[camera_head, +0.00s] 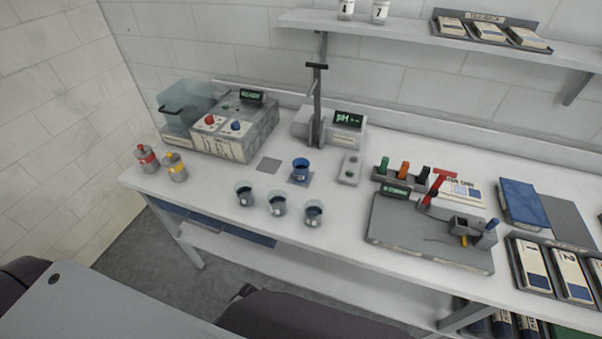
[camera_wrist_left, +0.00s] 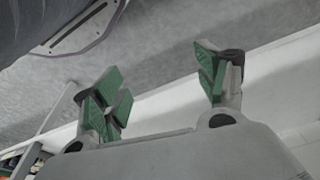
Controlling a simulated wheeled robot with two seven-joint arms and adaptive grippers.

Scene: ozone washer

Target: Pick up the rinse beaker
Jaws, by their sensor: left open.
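Several small beakers stand upright on the white bench in the head view. A row of three, with dark contents, stands nearer the front edge: the left beaker (camera_head: 245,194), the middle beaker (camera_head: 277,203) and the right beaker (camera_head: 313,214). I cannot read their labels, so I cannot tell which is the rinse beaker. My left gripper (camera_wrist_left: 160,72), with green finger pads, is open and empty in the left wrist view, with no beaker near it. My right gripper is not in view.
A grey machine (camera_head: 235,130) with a clear tank stands at the back left of the bench. A pH meter (camera_head: 345,125) with a tall post is behind the beakers. A shelf (camera_head: 400,38) overhangs behind.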

